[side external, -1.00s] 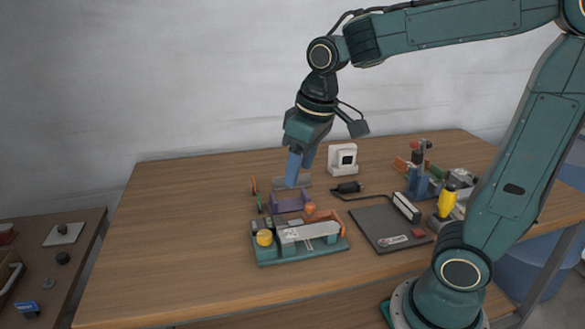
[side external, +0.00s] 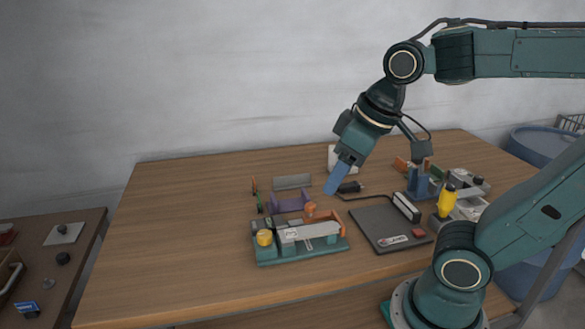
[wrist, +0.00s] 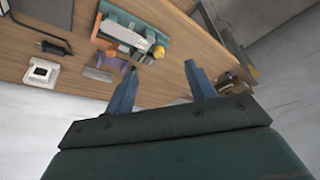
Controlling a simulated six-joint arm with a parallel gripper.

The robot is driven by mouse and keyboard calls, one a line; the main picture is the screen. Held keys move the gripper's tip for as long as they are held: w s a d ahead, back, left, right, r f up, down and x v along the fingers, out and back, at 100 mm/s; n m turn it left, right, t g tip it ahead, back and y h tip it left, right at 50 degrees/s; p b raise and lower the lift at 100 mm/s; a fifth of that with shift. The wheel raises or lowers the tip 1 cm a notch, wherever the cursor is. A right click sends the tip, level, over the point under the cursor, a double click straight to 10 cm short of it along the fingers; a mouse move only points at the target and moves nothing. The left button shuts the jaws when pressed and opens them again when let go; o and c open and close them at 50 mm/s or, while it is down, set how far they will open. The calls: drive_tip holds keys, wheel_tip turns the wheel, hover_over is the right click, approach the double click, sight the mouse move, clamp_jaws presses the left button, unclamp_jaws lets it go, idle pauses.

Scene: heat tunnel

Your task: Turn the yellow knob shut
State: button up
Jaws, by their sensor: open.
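The yellow knob (side external: 264,237) is a short round cap at the left end of a teal-based fixture (side external: 300,254) with a pale top. The knob also shows in the wrist view (wrist: 158,51), small, between the fingertips in the picture but farther off. My gripper (side external: 334,184) has blue fingers, tilted down to the left above the table, up and to the right of the knob and apart from it. In the wrist view my gripper (wrist: 161,67) is open with nothing between its fingers. The knob's turned position is too small to tell.
A purple bracket (side external: 288,203) and an orange ball (side external: 310,208) stand behind the fixture. A dark mat (side external: 382,230) with a pale block lies to its right, near a yellow bottle-like object (side external: 447,201). The table's left side (side external: 180,220) is clear.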

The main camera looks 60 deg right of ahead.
drive_tip(key=shift+s+f+t, duration=0.15)
drive_tip(key=shift+s+t, duration=0.15)
drive_tip(key=shift+s, duration=0.9)
drive_tip(key=shift+s, duration=0.1)
drive_tip(key=shift+s+a+f+m, duration=0.1)
drive_tip(key=shift+s+f+m, duration=0.2)
drive_tip(key=shift+s, duration=0.3)
